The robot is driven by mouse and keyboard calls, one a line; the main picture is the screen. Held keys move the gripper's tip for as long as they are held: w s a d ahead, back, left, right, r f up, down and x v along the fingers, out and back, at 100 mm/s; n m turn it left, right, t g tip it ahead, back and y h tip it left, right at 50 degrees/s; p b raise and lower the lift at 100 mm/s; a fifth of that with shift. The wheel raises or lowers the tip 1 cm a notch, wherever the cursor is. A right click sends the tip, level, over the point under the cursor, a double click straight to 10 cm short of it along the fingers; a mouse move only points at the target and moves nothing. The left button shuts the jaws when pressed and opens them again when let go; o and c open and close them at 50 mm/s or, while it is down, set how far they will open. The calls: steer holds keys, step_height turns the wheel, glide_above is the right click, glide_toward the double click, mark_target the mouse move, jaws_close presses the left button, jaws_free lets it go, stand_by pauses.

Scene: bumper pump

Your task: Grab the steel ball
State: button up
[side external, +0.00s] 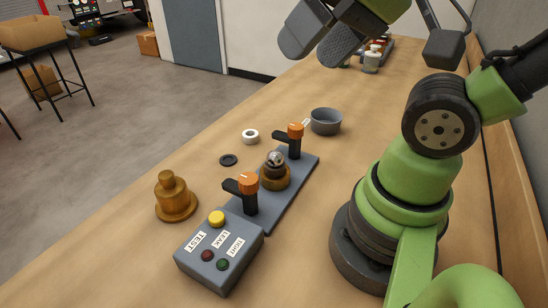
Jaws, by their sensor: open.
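The shiny steel ball (275,157) sits in a dark holder on top of a round brass-coloured base (276,178). That base stands on the grey plate (295,195), between two black clamps with orange knobs. My gripper (316,48) is at the top of the side external view, high above the table and well apart from the ball. Its two dark fingers are spread with nothing between them.
Orange-knobbed clamps (294,138) (247,190) flank the ball closely. A button box (220,252) stands in front. A brass stepped piece (175,197), white ring (250,136), black ring (228,160) and grey bowl (326,121) lie around the plate.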

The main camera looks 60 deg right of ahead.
steer(key=n+g+h, duration=0.2)
steer(key=g, duration=0.7)
glide_above(275, 152)
steer(key=w, duration=0.1)
steer(key=f, duration=1.9)
steer(key=shift+a, duration=0.2)
steer(key=f, duration=0.4)
steer(key=s+f, duration=0.1)
steer(key=f, duration=0.1)
steer(key=shift+d, duration=0.25)
steer(key=shift+r, duration=0.1)
steer(key=c, duration=1.1)
steer(key=shift+r, duration=0.15)
